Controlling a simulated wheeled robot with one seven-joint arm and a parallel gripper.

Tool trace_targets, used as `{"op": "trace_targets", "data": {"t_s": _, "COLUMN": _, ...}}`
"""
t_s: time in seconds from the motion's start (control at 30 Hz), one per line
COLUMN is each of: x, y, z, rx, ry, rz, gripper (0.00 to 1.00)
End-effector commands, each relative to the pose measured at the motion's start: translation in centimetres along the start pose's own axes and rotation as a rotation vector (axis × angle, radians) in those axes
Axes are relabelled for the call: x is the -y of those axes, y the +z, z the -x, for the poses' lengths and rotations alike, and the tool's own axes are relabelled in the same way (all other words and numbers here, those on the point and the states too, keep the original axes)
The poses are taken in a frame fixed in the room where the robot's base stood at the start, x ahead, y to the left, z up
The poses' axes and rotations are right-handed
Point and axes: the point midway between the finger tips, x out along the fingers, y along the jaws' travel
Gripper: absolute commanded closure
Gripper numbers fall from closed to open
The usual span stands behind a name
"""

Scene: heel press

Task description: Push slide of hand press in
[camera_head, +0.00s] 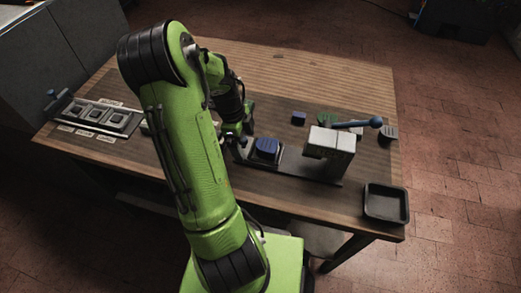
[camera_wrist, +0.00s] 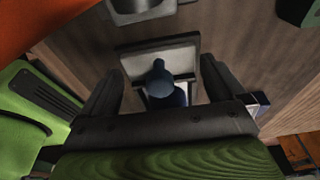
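The hand press (camera_head: 331,143) is a pale grey block on the right part of the table, with a dark lever ending in a blue ball. Its slide (camera_head: 292,162) extends out to the left and carries a blue block (camera_head: 267,147). A small knob (camera_head: 243,142) sits at the slide's left end. My gripper (camera_head: 238,136) is at that end, partly hidden by my arm. In the wrist view, my gripper (camera_wrist: 161,68) is open, its fingers apart on either side of a dark blue knob (camera_wrist: 159,80). Gaps show between the knob and both fingers.
A black tray (camera_head: 386,217) lies at the table's front right corner. A fixture with several square pieces (camera_head: 98,115) is at the far left.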

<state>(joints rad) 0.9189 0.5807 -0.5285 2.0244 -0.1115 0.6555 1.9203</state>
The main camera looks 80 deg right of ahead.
Motion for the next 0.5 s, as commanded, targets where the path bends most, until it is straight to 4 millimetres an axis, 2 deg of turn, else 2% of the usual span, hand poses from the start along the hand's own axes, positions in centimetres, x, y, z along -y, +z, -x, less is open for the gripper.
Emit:
{"op": "trace_targets", "data": {"t_s": 0.03, "x": 0.00, "y": 0.00, "z": 0.03, "rx": 0.000, "ry": 0.000, "rz": 0.000, "gripper": 0.12}}
{"op": "trace_targets", "data": {"t_s": 0.17, "x": 0.00, "y": 0.01, "z": 0.04, "rx": 0.000, "ry": 0.000, "rz": 0.000, "gripper": 0.32}}
{"op": "trace_targets", "data": {"t_s": 0.5, "x": 0.00, "y": 0.01, "z": 0.05, "rx": 0.000, "ry": 0.000, "rz": 0.001, "gripper": 0.33}}
